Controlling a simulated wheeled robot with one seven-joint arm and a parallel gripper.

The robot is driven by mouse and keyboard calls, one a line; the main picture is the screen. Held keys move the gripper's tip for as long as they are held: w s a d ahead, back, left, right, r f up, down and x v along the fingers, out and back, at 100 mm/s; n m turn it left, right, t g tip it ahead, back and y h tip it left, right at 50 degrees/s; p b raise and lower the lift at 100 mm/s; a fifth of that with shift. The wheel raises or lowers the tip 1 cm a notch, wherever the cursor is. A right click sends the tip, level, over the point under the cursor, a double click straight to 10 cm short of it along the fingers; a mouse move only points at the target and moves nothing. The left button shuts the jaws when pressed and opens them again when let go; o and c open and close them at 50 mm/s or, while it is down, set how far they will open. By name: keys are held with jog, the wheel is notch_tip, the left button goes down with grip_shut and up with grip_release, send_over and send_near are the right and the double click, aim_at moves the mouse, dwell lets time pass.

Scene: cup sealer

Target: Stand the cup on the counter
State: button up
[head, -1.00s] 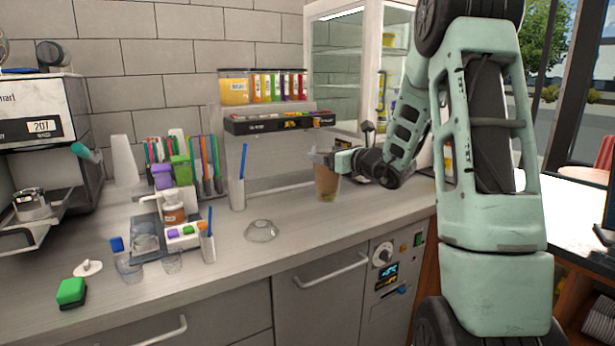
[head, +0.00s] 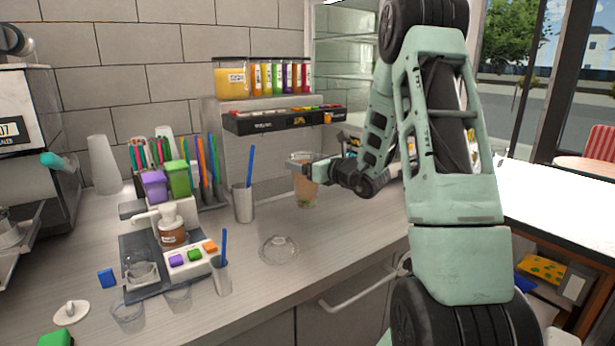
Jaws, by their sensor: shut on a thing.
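The cup (head: 307,192) is clear, with a brownish-orange drink in it. It is upright over the back part of the grey counter (head: 338,237). My gripper (head: 304,168) reaches in from the right and is shut on the cup's upper part. The cup's base is at or just above the counter surface; I cannot tell whether it touches. The gripper fingers hide part of the cup's upper side.
A metal holder with a blue straw (head: 243,202) stands left of the cup. An upturned clear bowl (head: 279,249) lies in front. A sealer-like station (head: 172,235) and clear cups (head: 128,312) stand further left. Topping bins (head: 284,119) sit behind. Counter right of the bowl is clear.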

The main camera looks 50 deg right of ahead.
jog(key=shift+f, duration=2.25)
jog(key=o, duration=2)
jog(key=shift+f, duration=0.1)
jog(key=shift+s, duration=0.2)
jog(key=s+b, duration=0.2)
jog(key=s, duration=0.9)
jog(key=shift+s+a+r, duration=0.3)
jog(key=shift+s+r, duration=0.05)
jog(key=shift+r, duration=0.1)
